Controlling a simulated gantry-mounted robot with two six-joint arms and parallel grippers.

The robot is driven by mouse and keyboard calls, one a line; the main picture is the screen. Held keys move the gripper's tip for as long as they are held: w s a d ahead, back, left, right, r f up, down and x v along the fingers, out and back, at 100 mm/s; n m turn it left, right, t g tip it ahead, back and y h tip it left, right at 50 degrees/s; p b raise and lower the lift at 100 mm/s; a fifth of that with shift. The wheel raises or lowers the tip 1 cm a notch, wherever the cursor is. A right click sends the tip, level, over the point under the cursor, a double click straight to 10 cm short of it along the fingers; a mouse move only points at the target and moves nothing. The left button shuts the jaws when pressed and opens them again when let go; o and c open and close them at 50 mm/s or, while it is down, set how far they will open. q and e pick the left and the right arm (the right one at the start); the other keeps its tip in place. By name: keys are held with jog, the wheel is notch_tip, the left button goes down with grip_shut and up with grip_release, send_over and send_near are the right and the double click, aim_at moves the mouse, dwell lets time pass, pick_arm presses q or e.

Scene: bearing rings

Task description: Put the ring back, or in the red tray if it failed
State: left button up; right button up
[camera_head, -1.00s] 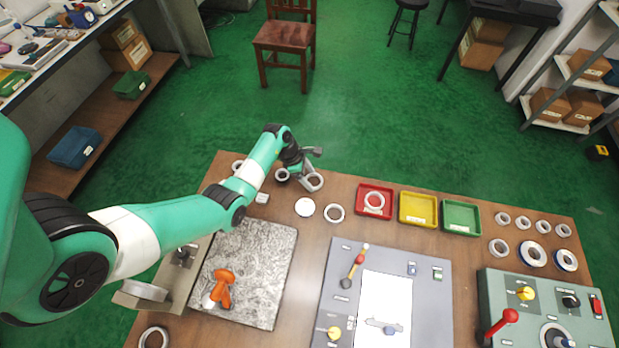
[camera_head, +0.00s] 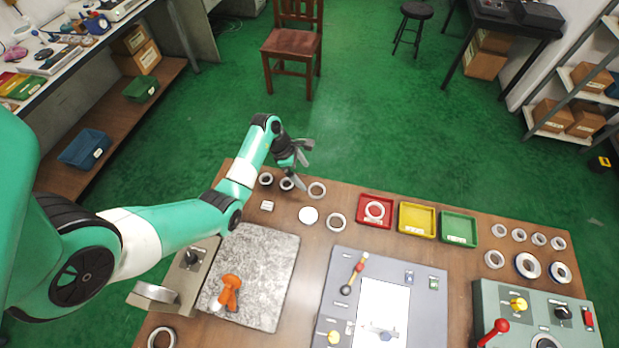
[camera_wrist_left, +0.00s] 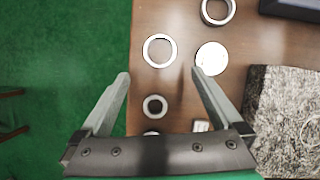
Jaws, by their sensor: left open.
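My left gripper (camera_head: 304,163) is open and empty above the far left edge of the table. In the left wrist view its fingers (camera_wrist_left: 160,75) are spread wide. A grey ring (camera_head: 317,182) lies flat on the table just right of the gripper. In the left wrist view this ring (camera_wrist_left: 145,50) sits just beyond the fingertips, clear of both. The red tray (camera_head: 362,200) stands right of it with a pale ring (camera_head: 367,209) inside. My right gripper is not in view.
Two smaller dark rings (camera_head: 266,186), a white disc (camera_head: 309,214) and another ring (camera_head: 328,221) lie nearby. Yellow (camera_head: 402,206) and green (camera_head: 445,215) trays stand right of the red one. Several rings lie far right. A stone plate and control panels fill the front.

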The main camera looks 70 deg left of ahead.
pick_arm(q)
jog(key=v, duration=0.2)
jog(key=shift+s+r, duration=0.15)
jog(key=shift+r, duration=0.2)
